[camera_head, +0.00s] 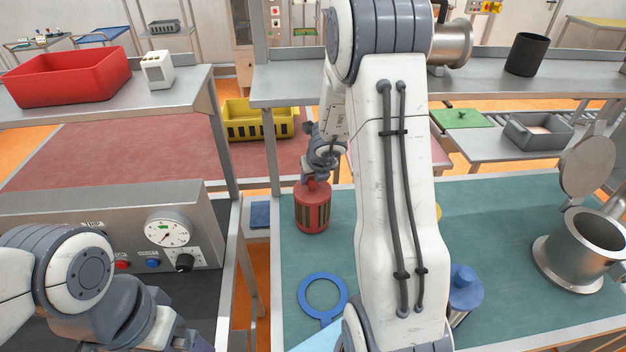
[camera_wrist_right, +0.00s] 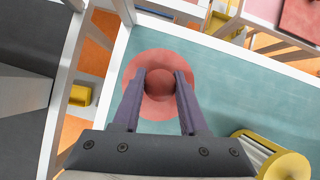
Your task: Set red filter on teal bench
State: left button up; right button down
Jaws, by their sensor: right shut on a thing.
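The red filter (camera_head: 312,212), a squat ribbed cylinder with dark slots, stands upright at the left side of the teal bench (camera_head: 500,220). I cannot tell whether its base touches the bench or is slightly above it. My right gripper (camera_head: 317,181) is above it, shut on its top knob. In the right wrist view, the two fingers of the gripper (camera_wrist_right: 160,76) sit either side of the knob of the red filter (camera_wrist_right: 146,108), over teal surface near the bench's edge. My left gripper (camera_head: 188,341) is partly cut off at the bottom left, its jaws unclear.
A blue ring (camera_head: 301,293) lies in front of the filter. A blue cylindrical part (camera_head: 464,288) and an open metal housing (camera_head: 570,266) with a raised lid stand to the right. A gauge panel (camera_head: 90,225) stands left, across a gap. My right arm hides the bench's middle.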

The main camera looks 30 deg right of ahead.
jog(key=shift+f, duration=0.1)
jog(key=shift+c, duration=2.2)
grip_release()
jog(key=shift+r, duration=0.2)
jog(key=d+p+v, duration=0.1)
jog(key=p+v, duration=0.3)
jog(key=v, duration=0.3)
jog(key=shift+s+a+r, duration=0.15)
jog(key=shift+a, duration=0.35)
